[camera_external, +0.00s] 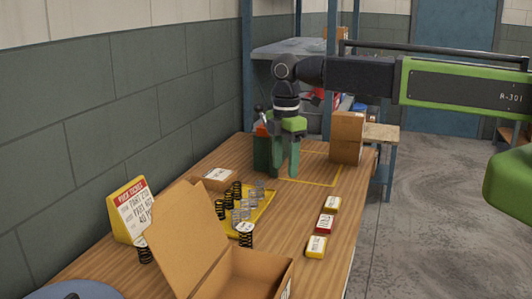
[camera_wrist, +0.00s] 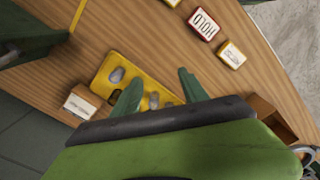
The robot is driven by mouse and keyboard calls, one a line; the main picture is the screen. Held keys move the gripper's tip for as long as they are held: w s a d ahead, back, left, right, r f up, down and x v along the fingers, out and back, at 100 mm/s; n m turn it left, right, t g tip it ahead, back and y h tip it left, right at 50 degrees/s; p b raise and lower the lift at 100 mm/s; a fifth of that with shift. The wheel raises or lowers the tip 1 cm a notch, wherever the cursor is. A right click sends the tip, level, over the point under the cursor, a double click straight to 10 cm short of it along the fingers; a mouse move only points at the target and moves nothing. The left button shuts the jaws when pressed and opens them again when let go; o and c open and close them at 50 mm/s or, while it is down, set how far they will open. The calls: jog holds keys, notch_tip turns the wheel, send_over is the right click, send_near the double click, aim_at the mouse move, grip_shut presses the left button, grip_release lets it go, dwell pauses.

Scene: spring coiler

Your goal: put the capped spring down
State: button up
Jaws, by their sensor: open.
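A dark spring with a white cap (camera_external: 246,236) stands upright on the table at the near corner of the yellow tray (camera_external: 267,205). Another dark spring with a pale cap (camera_external: 144,253) stands by the yellow sign at the left. Neither capped spring can be made out in the wrist view. My gripper (camera_external: 284,172) points down beyond the tray, its green fingers apart. In the wrist view my gripper (camera_wrist: 159,80) is open, and I see nothing held between its fingertips. The yellow tray (camera_wrist: 105,66) with its springs shows partly behind the fingers.
A dark green machine (camera_external: 261,152) with a lever stands left of my gripper. An open cardboard box (camera_external: 190,240) fills the near table. Yellow and red labelled blocks (camera_external: 325,224) line the right edge. The taped area (camera_external: 318,178) has bare wood.

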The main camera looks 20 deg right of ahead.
jog(key=w+d+m, duration=0.1)
jog(key=d+m, duration=0.8)
jog(key=d, duration=1.2)
jog(key=w+d+m, duration=0.1)
jog(key=d+m, duration=0.9)
jog(key=d, duration=1.1)
jog(key=shift+w+d+m, duration=0.2)
jog(key=shift+w+m, duration=0.1)
jog(key=shift+w, duration=0.1)
jog(key=shift+o, duration=0.6)
